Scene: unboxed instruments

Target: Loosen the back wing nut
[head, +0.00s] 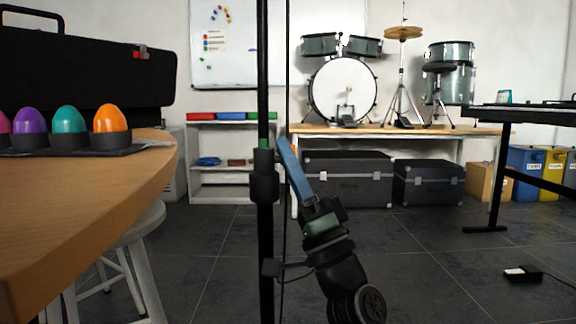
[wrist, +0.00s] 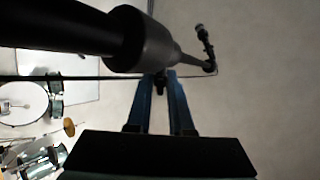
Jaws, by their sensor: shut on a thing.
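A black stand pole (head: 264,80) rises upright in front of me, with a thicker black collar (head: 264,185) at mid-height. The collar (wrist: 140,40) fills the upper left of the wrist view. My gripper (head: 281,141) reaches up to the pole from the lower right, its blue fingers beside the top of the collar. In the wrist view the two blue fingers of my gripper (wrist: 160,76) are closed on a small dark wing nut (wrist: 160,84) just below the collar. The fingers largely hide the wing nut, and I cannot make it out in the head view.
A wooden table (head: 120,205) with several coloured egg shakers (head: 110,118) and a black case (head: 80,70) stands at left. A white stool (head: 135,240) is beneath it. A thin cable runs beside the pole.

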